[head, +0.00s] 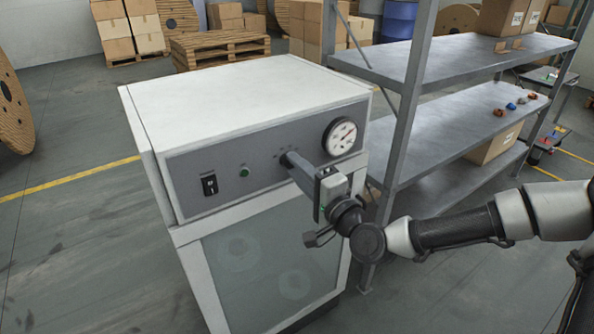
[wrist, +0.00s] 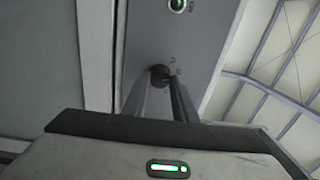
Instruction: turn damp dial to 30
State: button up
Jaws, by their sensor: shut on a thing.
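The damp dial is a small dark knob (wrist: 160,73) on the grey control panel (head: 262,150) of a white cabinet. In the wrist view it sits between the fingertips of my gripper (wrist: 159,82). My gripper also shows in the head view (head: 288,158), reaching the panel from the right and shut on the knob. In the head view the gripper hides most of the knob. Small marks show beside the knob in the wrist view, too small to read. The pointer's setting cannot be made out.
A round gauge (head: 341,137) with a red needle is right of the knob. A green button (head: 244,172) and a black switch (head: 209,185) are to the left. A grey metal shelf (head: 440,135) stands close on the right. Open floor (head: 75,230) lies left of the cabinet.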

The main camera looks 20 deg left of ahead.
jog(key=shift+n, duration=0.7)
jog(key=o, duration=1)
jog(key=shift+o, duration=0.2)
jog(key=shift+d, duration=0.1)
jog(key=r+p+v, duration=0.1)
jog(key=p+v, duration=1)
jog(key=v, duration=0.6)
jog(key=shift+f, duration=0.5)
jog(key=shift+s+d, duration=0.1)
